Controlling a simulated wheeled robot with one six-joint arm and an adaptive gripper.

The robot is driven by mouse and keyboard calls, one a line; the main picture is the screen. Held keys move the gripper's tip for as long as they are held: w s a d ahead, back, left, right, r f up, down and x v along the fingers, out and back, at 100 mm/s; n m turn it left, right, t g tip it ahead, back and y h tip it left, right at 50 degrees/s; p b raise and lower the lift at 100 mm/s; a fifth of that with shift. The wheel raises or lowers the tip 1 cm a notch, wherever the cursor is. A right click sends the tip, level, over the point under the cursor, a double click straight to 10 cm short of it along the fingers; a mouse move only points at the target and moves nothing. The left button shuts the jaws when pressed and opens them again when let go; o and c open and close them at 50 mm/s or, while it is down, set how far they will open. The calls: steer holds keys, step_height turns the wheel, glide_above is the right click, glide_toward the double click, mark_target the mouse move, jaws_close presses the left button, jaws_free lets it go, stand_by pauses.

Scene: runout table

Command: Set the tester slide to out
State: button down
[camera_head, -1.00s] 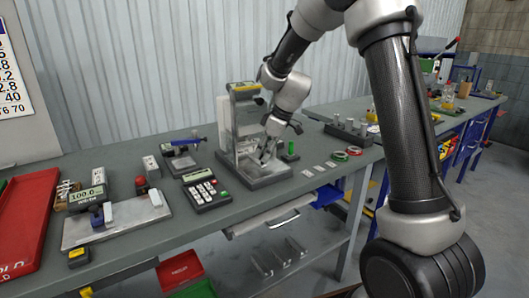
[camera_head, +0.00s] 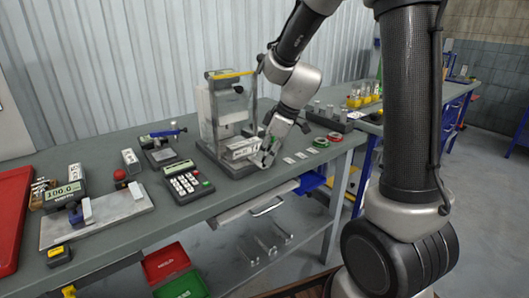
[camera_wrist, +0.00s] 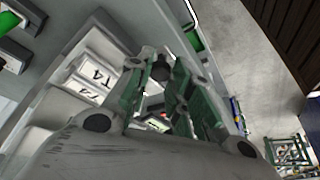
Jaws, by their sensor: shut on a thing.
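The tester (camera_head: 205,115) is a grey upright frame with a yellow strip on top, standing on a dark base on the bench. Its pale, box-like slide (camera_head: 241,148) with dark lettering shows at the lower front, reaching out toward my gripper (camera_head: 267,152). My gripper is at the slide's right end, low over the base's edge. In the wrist view, my gripper's fingers (camera_wrist: 162,78) close around a small dark knob (camera_wrist: 160,72), beside pale blocks marked T4 (camera_wrist: 93,75). The fingers partly hide the contact.
A keypad device (camera_head: 187,183) stands left of the tester. An open drawer (camera_head: 262,205) juts out below the bench edge.

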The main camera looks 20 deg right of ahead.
steer(key=c, duration=1.3)
jaws_free()
steer(key=shift+s, duration=0.2)
steer(key=shift+o, duration=0.2)
steer(key=v, duration=1.2)
steer(key=shift+w, duration=0.1)
